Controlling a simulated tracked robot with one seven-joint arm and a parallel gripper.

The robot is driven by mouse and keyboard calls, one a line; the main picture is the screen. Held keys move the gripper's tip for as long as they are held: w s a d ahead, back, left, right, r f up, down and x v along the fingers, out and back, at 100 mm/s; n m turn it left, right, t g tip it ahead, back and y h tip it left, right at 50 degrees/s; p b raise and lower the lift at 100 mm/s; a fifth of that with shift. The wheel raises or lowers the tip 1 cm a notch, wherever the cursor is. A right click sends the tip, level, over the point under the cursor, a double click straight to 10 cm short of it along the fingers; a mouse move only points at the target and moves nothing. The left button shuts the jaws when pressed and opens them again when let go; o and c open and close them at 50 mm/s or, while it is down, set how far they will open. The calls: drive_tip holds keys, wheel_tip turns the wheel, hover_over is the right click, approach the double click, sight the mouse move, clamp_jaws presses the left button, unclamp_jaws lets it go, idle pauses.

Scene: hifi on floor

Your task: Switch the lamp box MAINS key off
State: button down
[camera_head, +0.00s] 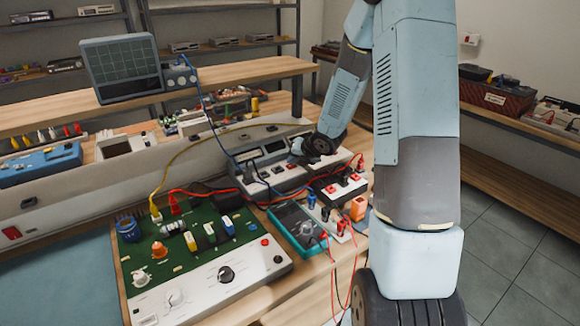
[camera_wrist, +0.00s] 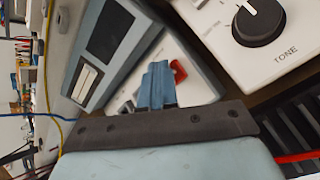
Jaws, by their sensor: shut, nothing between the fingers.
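My gripper (camera_wrist: 157,85) is shut and empty in the wrist view. Its blue fingertips are close beside a red key (camera_wrist: 178,70) on a pale-faced box (camera_wrist: 190,85). I cannot tell whether they touch the key. The fingers partly cover the box face, and no MAINS label is readable, so I cannot confirm that this is the lamp box. The key's on or off position cannot be told. In the head view, the end of my arm hangs over the grey instruments (camera_head: 270,172) on the bench, and my fingertips are not clear there.
A white panel with a black TONE knob (camera_wrist: 258,22) is close by in the wrist view. A blue-grey box with a dark window (camera_wrist: 108,30) stands on the other side. A green circuit board (camera_head: 190,245), red and yellow leads and a teal meter (camera_head: 298,228) crowd the bench.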

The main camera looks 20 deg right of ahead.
sight(294, 167)
drive_tip(key=shift+r, duration=0.45)
drive_tip(key=shift+r, duration=3)
